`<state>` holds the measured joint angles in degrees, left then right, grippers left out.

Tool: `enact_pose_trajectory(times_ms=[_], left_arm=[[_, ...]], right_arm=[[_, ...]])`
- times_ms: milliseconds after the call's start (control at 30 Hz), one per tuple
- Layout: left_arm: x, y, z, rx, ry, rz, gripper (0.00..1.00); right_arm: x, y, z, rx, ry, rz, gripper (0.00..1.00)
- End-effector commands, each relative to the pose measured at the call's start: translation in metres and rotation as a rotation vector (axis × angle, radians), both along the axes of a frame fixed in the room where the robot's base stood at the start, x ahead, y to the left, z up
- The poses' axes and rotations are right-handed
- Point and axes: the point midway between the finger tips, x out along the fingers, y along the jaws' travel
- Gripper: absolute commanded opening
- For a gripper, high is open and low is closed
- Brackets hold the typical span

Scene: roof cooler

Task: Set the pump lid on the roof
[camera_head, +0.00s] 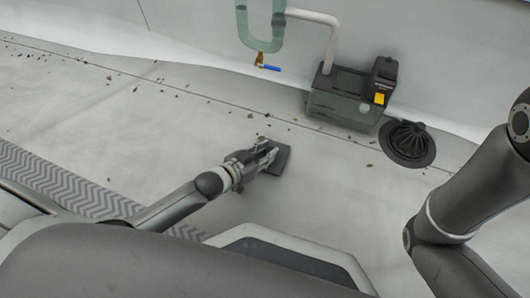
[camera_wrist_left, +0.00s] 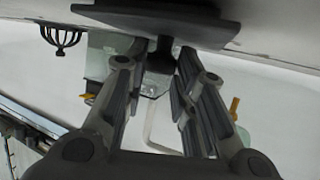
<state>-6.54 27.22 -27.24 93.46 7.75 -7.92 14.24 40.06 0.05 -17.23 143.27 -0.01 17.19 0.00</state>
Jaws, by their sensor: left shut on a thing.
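The pump lid (camera_head: 282,161) is a dark flat plate. It shows at the top of the left wrist view (camera_wrist_left: 150,20), with a dark stem (camera_wrist_left: 160,58) between the fingers. My left gripper (camera_head: 266,155) is shut on this stem. The lid is very close to the pale roof (camera_head: 310,205); I cannot tell whether it touches. The pump (camera_head: 340,100), a dark grey box with a yellow label, stands up and right of the lid, apart from it. My right arm shows at the right edge, but its gripper is out of view.
A black domed drain (camera_head: 408,142) sits right of the pump. A pale pipe (camera_head: 331,45) rises from the pump, and a greenish pipe with a blue-handled valve (camera_head: 268,67) hangs nearby. A grey chevron walkway strip (camera_head: 65,185) lies left. Dry leaves are scattered about. Roof around the lid is mostly clear.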

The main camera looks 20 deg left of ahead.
Motion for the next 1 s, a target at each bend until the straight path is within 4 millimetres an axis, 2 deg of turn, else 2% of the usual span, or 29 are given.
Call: enact_pose_trajectory(times_ms=[67, 100, 233, 633, 767, 1000], left_arm=[[0.000, 0.000, -0.003, 0.000, 0.000, 0.000, 0.01], [0.000, 0.000, -0.002, 0.000, 0.000, 0.000, 0.30], [0.000, 0.000, -0.002, 0.000, 0.000, 0.000, 0.47], [-0.001, 0.000, 0.003, 0.000, 0.001, 0.000, 0.47], [-0.014, 0.006, 0.010, 0.001, 0.004, 0.000, 0.47], [-0.053, 0.023, 0.030, 0.000, 0.005, 0.000, 0.47]], right_arm=[[0.000, 0.000, -0.001, 0.000, 0.000, 0.000, 0.40], [0.000, 0.000, 0.000, 0.000, 0.000, 0.000, 0.40], [0.000, 0.000, 0.000, 0.000, 0.000, 0.000, 0.40], [0.000, 0.000, 0.003, 0.000, 0.000, -0.001, 0.40], [0.000, 0.000, 0.016, 0.000, 0.000, -0.001, 0.40], [0.000, 0.000, 0.049, 0.001, -0.001, -0.001, 0.40]])
